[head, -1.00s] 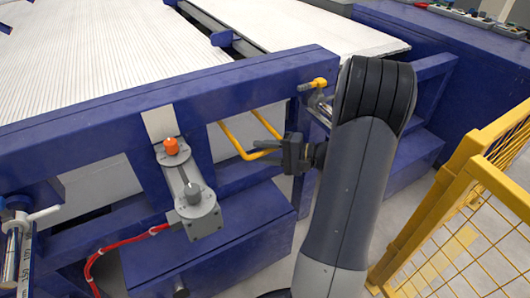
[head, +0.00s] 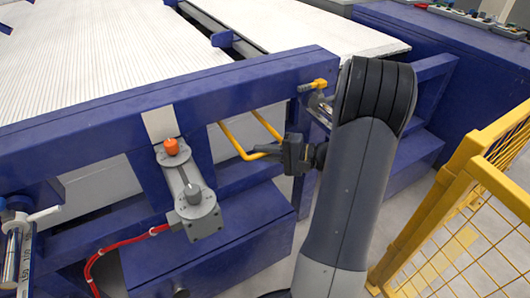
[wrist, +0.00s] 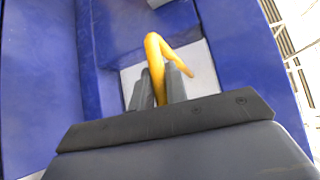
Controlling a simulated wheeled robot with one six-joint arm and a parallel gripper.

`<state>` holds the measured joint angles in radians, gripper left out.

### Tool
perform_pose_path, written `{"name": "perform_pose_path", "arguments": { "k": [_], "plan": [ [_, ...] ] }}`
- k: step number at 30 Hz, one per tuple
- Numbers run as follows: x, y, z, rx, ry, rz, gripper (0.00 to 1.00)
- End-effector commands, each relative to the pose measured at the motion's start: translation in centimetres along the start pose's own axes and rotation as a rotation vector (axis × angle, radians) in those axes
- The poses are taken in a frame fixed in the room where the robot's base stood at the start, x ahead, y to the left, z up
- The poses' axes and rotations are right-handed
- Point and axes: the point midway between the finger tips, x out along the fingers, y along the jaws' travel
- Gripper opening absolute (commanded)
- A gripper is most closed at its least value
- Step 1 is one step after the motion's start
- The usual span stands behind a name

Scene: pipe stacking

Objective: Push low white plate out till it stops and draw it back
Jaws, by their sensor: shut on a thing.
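A yellow bent-bar handle (head: 232,141) sticks out below the blue front beam, with two rods running back under it. My gripper (head: 262,152) is shut on the front bar of this handle. In the wrist view the fingers (wrist: 161,92) stand on both sides of the yellow bar (wrist: 153,50). A pale white surface (wrist: 196,66) shows behind the handle in the wrist view; it may be the low white plate, but most of it is hidden by the blue frame.
The blue beam (head: 90,117) crosses above the handle. A grey device with an orange knob (head: 171,145) stands left of it. A blue box (head: 250,222) lies below. A yellow mesh fence (head: 470,215) stands at the right, near my arm.

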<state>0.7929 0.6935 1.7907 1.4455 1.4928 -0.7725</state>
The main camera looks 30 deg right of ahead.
Motion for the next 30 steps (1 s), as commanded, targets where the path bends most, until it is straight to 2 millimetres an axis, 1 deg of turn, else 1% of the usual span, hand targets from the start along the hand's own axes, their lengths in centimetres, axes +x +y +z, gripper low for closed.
{"name": "perform_pose_path", "arguments": {
  "k": [2,8,15,16,23,30],
  "plan": [
    [0.2,0.1,-0.2,-0.001,-0.001,0.001,0.00],
    [1.8,-0.3,-1.7,-0.003,0.000,0.001,0.00],
    [1.7,-0.5,-1.8,0.000,0.002,0.001,0.00],
    [1.7,-0.5,-1.8,0.000,0.002,0.001,0.17],
    [1.7,-0.5,-1.7,0.000,0.001,0.000,0.36],
    [1.6,-0.5,-1.7,0.000,0.001,0.000,0.36]
  ]
}}
